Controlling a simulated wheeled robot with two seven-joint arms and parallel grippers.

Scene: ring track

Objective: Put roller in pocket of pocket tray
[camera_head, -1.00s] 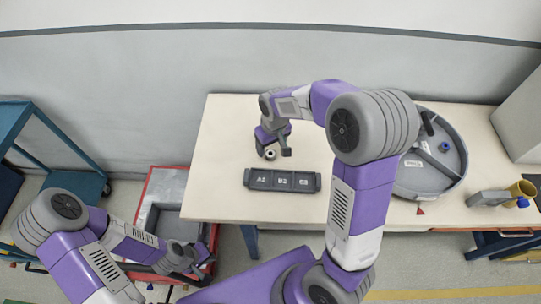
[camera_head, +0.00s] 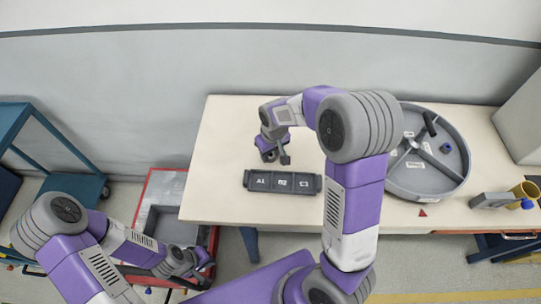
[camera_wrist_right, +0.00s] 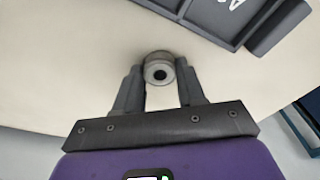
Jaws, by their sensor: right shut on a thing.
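The roller (camera_wrist_right: 159,67) is a small grey cylinder with a dark hole in its end. My right gripper (camera_wrist_right: 160,76) is shut on it, with one finger on each side. In the head view, my right gripper (camera_head: 275,160) is over the table just behind the left part of the pocket tray, and the roller is hidden there. The dark grey pocket tray (camera_head: 316,184) lies on the table with labels A1, B2 and C3; its corner also shows at the top right of the wrist view (camera_wrist_right: 281,27). My left gripper (camera_head: 203,266) is low at the left, its fingers too small to read.
A round grey divided tray (camera_head: 460,178) stands on the table (camera_head: 215,190) at the right. Beside it are a yellow cup (camera_head: 524,190) and a grey block (camera_head: 487,201). A red-rimmed bin (camera_head: 150,190) is left of the table. The table's left part is clear.

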